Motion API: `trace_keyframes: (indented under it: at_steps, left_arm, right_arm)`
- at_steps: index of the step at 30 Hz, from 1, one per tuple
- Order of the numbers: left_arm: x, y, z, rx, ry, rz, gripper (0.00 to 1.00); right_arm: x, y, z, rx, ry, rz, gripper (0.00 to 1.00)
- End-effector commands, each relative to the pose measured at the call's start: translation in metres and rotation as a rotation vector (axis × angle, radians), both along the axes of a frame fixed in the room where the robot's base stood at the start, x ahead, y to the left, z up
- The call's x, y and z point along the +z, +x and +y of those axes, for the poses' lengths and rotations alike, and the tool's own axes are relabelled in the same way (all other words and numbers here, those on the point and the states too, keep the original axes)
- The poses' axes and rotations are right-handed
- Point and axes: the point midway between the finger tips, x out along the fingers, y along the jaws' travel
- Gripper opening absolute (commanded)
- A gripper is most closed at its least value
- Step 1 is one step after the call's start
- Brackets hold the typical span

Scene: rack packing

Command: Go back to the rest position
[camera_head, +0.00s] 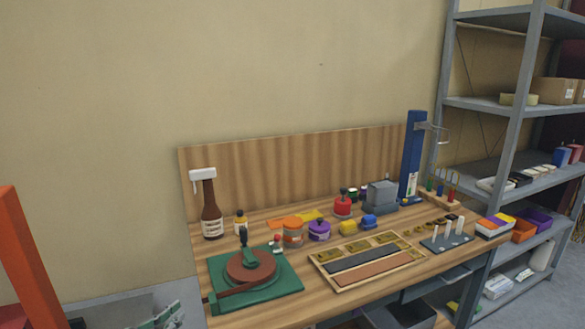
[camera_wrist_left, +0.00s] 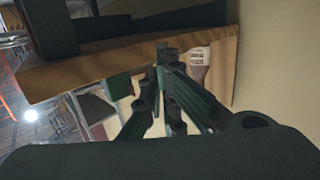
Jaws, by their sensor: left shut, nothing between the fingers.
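My left gripper (camera_wrist_left: 158,66) shows in the left wrist view, with its dark green fingers close together and nothing between them. In that view it is near the edge of the wooden workbench (camera_wrist_left: 125,62), and part of a labelled brown bottle (camera_wrist_left: 199,58) shows beyond the fingers. In the head view the gripper is not clearly made out; small grey-green parts show low at the left edge of the bench. My right gripper is in neither view.
The workbench (camera_head: 225,312) carries a green turntable base (camera_head: 283,266), the brown bottle (camera_head: 211,218), several jars, a wooden tray (camera_head: 322,272) and a blue upright stand (camera_head: 411,160). A metal shelf rack (camera_head: 485,104) stands at the right. The wall area above the bench is clear.

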Motion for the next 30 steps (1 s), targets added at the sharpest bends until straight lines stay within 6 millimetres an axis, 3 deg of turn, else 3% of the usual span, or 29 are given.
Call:
trace_keyframes:
  at_steps: [1,6,13,18,30]
  left_arm:
    - [-0.014,-0.012,-0.017,0.031,-0.001,0.037,0.00]
    - [-0.056,-0.060,-0.049,0.164,0.062,0.207,0.00]
    - [-0.098,-0.159,-0.069,0.269,0.170,0.529,0.00]
    - [-0.110,-0.229,-0.074,0.277,0.237,0.740,0.00]
    - [-0.109,-0.344,-0.080,0.219,0.312,1.057,0.00]
  right_arm:
    - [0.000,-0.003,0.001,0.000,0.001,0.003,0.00]
    - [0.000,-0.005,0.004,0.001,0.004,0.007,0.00]
    - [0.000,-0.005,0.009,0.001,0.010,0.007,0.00]
    - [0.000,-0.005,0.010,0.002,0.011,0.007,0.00]
    - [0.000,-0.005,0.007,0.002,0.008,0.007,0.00]
